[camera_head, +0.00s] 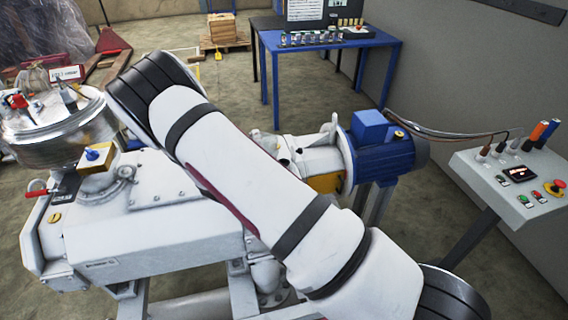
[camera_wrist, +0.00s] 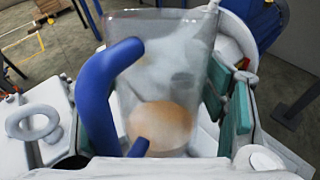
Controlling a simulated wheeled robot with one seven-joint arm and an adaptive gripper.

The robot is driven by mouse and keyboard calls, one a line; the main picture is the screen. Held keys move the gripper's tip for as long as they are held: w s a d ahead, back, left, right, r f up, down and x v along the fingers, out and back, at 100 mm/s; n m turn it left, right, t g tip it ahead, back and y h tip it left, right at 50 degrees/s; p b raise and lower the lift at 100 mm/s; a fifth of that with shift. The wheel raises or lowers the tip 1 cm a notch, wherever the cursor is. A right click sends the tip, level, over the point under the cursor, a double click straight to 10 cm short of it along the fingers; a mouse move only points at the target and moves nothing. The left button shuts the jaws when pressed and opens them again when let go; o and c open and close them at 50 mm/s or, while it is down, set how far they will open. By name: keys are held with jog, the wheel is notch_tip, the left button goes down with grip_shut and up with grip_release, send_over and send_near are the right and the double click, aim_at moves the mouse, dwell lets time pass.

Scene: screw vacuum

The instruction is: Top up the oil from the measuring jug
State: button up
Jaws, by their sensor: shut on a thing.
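The measuring jug (camera_wrist: 165,62) fills the middle of the wrist view. It is clear, with a thick blue handle (camera_wrist: 97,95) on the left, and amber oil (camera_wrist: 160,122) shows low in it. My gripper (camera_wrist: 229,95), with teal finger pads, is shut on the jug at its right side; the exact contact is partly hidden. In the head view my white arm covers the middle, and I cannot make out gripper or jug there. The white pump housing (camera_head: 150,235) lies at left, joined to a blue motor (camera_head: 385,150). An oil filler opening cannot be made out.
A steel drum-like vessel (camera_head: 60,125) and a yellow block with a blue knob (camera_head: 95,160) stand on the left. A control panel (camera_head: 520,180) stands at right. A blue table (camera_head: 325,45) with small items is behind. Floor shows between the table and the machine.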

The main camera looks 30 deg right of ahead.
jog(key=shift+s+a+f+n+t+h+b, duration=0.1)
jog(key=shift+a+f+n+t+h+b, duration=0.45)
jog(key=shift+h, duration=0.55)
jog(key=shift+s+a+t+h+b, duration=0.1)
jog(key=shift+a+t+h+b, duration=0.2)
jog(key=shift+b, duration=0.1)
jog(key=shift+r, duration=0.1)
jog(key=shift+s+r+p, duration=0.15)
jog(key=shift+r+p, duration=0.7)
jog(key=shift+r, duration=1.6)
